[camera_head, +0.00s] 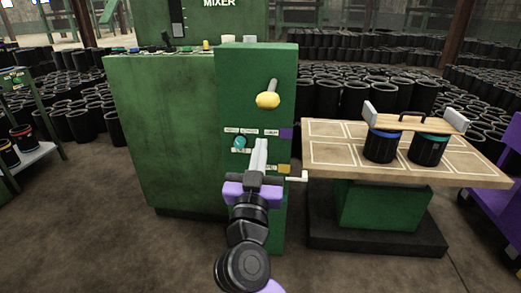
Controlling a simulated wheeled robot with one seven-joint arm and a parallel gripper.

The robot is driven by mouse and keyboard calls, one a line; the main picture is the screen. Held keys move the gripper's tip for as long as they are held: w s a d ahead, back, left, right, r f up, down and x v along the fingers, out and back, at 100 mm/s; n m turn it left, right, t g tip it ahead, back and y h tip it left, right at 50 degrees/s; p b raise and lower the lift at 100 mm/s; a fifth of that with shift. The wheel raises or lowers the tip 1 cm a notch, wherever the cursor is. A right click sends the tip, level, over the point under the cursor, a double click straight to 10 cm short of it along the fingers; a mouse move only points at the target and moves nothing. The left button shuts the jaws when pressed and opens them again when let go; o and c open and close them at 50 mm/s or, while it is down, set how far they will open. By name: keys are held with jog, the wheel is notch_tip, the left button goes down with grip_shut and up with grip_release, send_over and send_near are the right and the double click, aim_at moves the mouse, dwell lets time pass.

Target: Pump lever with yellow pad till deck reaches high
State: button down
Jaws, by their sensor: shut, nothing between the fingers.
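A green cabinet front (257,70) carries a metal lever with a rounded yellow end (268,101). Lower on its right edge is a flat orange-yellow pad (284,168), with a short pale handle (294,179) sticking out just below it. I cannot tell which is the task's lever. The wooden deck (325,160) sits on a green base at the right, level. My gripper (259,145) is shut and empty, its pale fingers pointing up in front of the cabinet. It is below the yellow end and left of the orange-yellow pad. My gripper and wrist hide part of the lower panel.
A teal knob (240,142) and small labels are just left of my fingers. A purple pad (286,132) is at the right edge. Two black sleeves (428,150) stand on the deck beneath a wooden bar with a handle (410,121). Many black sleeves fill the background.

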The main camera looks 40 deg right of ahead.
jog(key=shift+r, duration=0.1)
dwell(0.5)
notch_tip(320, 180, up, 17)
jog(key=g+y+p, duration=0.4)
jog(key=y+p, duration=0.1)
jog(key=p, duration=3)
jog(key=shift+d+p, duration=0.25)
jog(key=shift+p, duration=0.05)
